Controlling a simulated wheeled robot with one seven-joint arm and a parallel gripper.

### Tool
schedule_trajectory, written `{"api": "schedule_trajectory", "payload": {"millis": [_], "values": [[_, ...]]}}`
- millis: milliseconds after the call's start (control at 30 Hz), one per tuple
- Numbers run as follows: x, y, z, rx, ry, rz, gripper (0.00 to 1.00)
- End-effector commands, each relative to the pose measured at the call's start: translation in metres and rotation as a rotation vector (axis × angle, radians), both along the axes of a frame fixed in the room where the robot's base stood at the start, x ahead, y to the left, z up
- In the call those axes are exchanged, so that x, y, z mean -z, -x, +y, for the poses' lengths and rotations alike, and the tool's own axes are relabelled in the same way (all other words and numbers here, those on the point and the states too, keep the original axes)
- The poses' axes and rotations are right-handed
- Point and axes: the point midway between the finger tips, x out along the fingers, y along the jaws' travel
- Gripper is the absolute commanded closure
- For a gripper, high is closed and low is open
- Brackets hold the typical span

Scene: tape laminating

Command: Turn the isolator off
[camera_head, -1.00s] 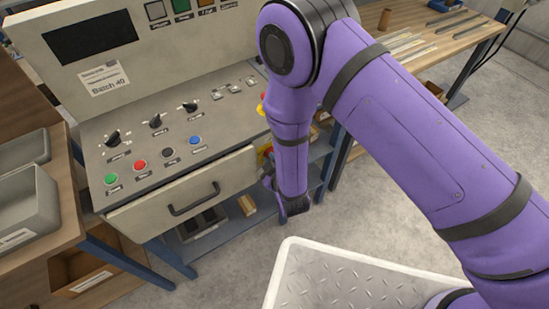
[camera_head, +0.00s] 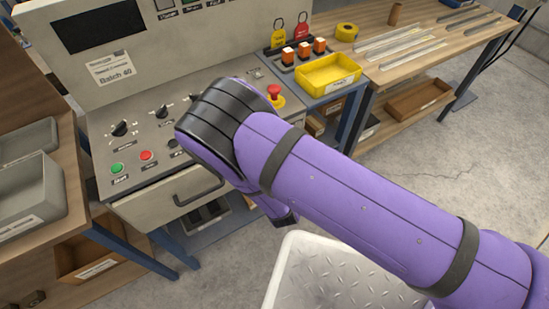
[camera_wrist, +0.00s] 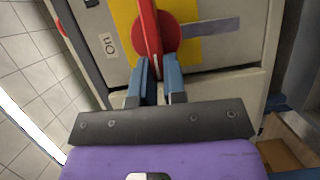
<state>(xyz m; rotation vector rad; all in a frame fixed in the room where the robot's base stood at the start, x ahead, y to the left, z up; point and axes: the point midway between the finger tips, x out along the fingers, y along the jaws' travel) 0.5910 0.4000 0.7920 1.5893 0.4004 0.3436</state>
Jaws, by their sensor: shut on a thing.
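The isolator shows in the wrist view as a red rotary handle (camera_wrist: 150,30) on a round red base, over a yellow plate (camera_wrist: 187,52). The handle's bar stands near upright in this view, leaning slightly. An "On" label (camera_wrist: 108,45) is on the panel to its left. My gripper (camera_wrist: 158,66) has its two blue fingers at the lower end of the handle and is shut on it; the exact contact is partly hidden. In the head view my arm hides the isolator and the gripper.
The control console has several knobs and buttons, a red emergency stop (camera_head: 274,91) and a drawer handle (camera_head: 198,188). A yellow tray (camera_head: 328,76) sits on the bench to the right. Grey bins (camera_head: 28,195) stand at left. Open floor lies at right.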

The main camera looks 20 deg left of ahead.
Motion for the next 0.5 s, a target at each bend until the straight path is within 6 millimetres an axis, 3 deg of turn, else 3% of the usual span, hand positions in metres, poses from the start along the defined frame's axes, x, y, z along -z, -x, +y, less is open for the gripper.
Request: {"api": "schedule_trajectory", "payload": {"millis": [500], "values": [[0.0023,0.0001,0.0009,-0.002,0.050,-0.060,1.00]]}}
